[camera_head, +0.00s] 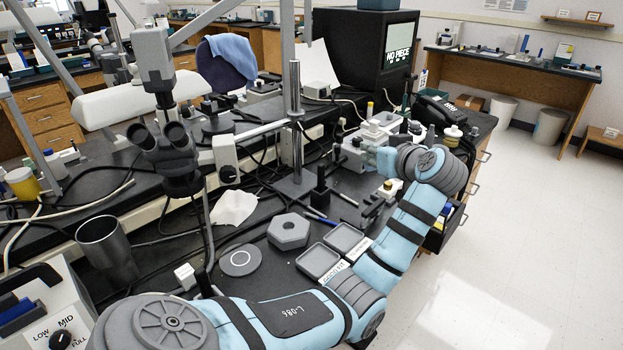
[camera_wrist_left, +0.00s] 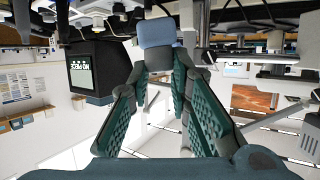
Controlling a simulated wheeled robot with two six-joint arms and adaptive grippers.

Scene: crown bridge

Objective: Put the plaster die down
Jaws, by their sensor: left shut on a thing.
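My left gripper (camera_wrist_left: 160,62) is shut on a small pale blue-grey block (camera_wrist_left: 156,32), which I take for the plaster die. It sits between the fingertips at the top of the left wrist view. My right gripper is not in view.
Two shallow grey trays (camera_head: 297,262) with labels lie in front of the arm. Left of them are a grey hexagonal block (camera_head: 288,230) and a round grey disc (camera_head: 240,262). A microscope (camera_head: 172,150) and a metal post (camera_head: 296,110) stand behind. A metal cup (camera_head: 104,243) is at left.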

